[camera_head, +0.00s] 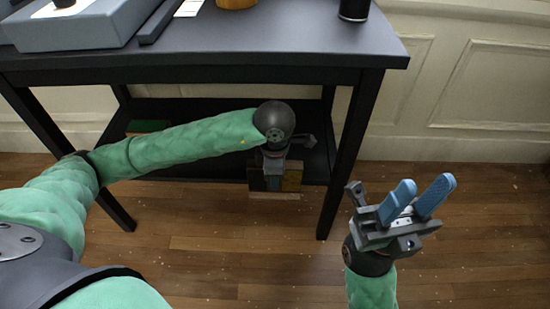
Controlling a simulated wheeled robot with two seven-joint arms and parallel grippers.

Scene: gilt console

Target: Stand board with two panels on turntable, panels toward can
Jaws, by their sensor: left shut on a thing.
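My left gripper (273,172) hangs pointing down in front of the lower shelf, shut on a board (291,181). The board shows brown-yellow and dark faces and a pale lower edge; the gripper hides much of it, and I cannot tell its two panels apart surely. A black cylinder (354,10), perhaps the can, stands at the table's back right, cut by the frame. No turntable can be made out for sure. My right gripper (423,188) is open and empty, its blue fingers pointing up, right of the table.
The dark table (290,42) has a lower shelf (205,165). On top are a grey box (85,30), a white card (190,8) and a round wooden thing (237,3). A green item (147,127) lies on the shelf. The tabletop's front right is clear.

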